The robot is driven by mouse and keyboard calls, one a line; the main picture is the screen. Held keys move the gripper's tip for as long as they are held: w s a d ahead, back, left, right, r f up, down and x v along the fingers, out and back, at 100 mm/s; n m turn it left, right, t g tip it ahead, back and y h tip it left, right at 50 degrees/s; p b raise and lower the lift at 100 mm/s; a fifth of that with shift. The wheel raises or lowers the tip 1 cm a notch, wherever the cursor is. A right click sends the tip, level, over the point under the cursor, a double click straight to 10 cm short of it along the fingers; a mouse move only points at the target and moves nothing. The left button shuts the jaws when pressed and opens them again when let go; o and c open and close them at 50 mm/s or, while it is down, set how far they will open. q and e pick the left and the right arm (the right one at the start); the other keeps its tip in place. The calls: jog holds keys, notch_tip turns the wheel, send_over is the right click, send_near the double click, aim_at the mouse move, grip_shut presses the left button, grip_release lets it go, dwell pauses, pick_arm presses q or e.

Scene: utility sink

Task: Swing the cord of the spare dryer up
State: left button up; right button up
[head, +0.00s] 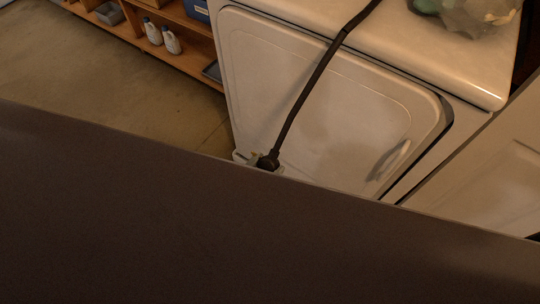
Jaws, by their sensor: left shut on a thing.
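The white dryer (310,108) stands in the upper middle, its front panel facing me. The dark cord (308,88) comes over the top edge and hangs slantwise down the front, almost straight. Its thick, dark plug end (268,161) is at the bottom. My left gripper (256,160) shows only as a small pale part at this lower end, shut on the cord. Most of it and its arm are hidden behind a wide dark surface in the foreground. My right gripper is not in view.
The dark surface (240,230) fills the lower half and hides what is below. A crumpled clear bag (465,15) lies on the dryer top. Wooden shelves (190,52) with white bottles (153,32) stand at upper left. Concrete floor (85,80) is bare. Another white panel (485,175) is at right.

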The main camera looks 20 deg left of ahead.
pick_arm(q)
jog(key=shift+s+a+r+p, duration=0.1)
jog(key=shift+s+r+p, duration=0.1)
jog(key=shift+s+p, duration=0.3)
jog(key=o, duration=1.4)
jog(key=shift+w, duration=0.1)
jog(key=shift+v, duration=3.6)
jog(key=shift+r, duration=0.1)
